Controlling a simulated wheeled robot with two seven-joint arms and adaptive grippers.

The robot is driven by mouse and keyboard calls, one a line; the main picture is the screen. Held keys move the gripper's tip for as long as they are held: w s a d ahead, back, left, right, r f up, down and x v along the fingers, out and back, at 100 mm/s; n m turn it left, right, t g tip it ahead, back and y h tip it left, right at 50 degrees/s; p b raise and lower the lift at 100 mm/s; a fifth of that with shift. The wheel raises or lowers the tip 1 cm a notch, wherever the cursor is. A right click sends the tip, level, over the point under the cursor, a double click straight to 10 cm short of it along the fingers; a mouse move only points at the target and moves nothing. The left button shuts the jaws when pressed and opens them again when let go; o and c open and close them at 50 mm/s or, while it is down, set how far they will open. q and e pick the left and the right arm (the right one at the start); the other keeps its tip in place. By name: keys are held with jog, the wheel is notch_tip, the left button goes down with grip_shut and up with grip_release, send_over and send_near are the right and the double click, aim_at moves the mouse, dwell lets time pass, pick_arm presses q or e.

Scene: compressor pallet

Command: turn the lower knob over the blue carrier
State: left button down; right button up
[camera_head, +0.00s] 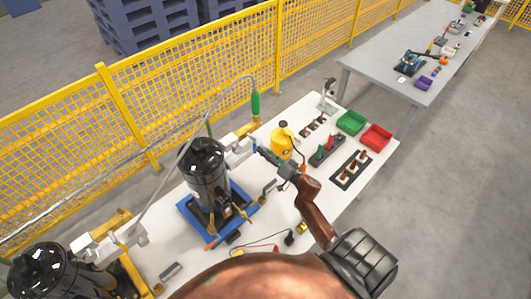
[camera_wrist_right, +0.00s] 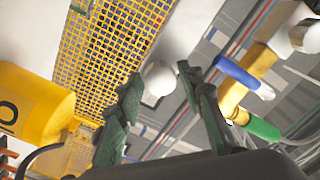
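The blue carrier (camera_head: 186,207) lies on the white table and bears an upright black compressor (camera_head: 207,170). Over it, at its right, is a white fitting (camera_head: 238,153) on a yellow post. My right gripper (camera_head: 262,152) reaches in beside this fitting. In the right wrist view its fingers (camera_wrist_right: 158,74) are apart, and a round white knob (camera_wrist_right: 159,79) shows between the tips with gaps on both sides. I cannot tell how deep it sits between them. In the head view I cannot make this knob out behind the gripper. My left gripper is not in view.
A yellow bottle (camera_head: 281,142) stands close to the right gripper. A green handle (camera_head: 256,104) on a hose rises behind. Green (camera_head: 351,122) and red (camera_head: 376,137) bins are at the table's far right. A yellow mesh fence (camera_head: 190,75) runs behind the table.

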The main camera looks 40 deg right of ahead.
jog(key=c, duration=0.8)
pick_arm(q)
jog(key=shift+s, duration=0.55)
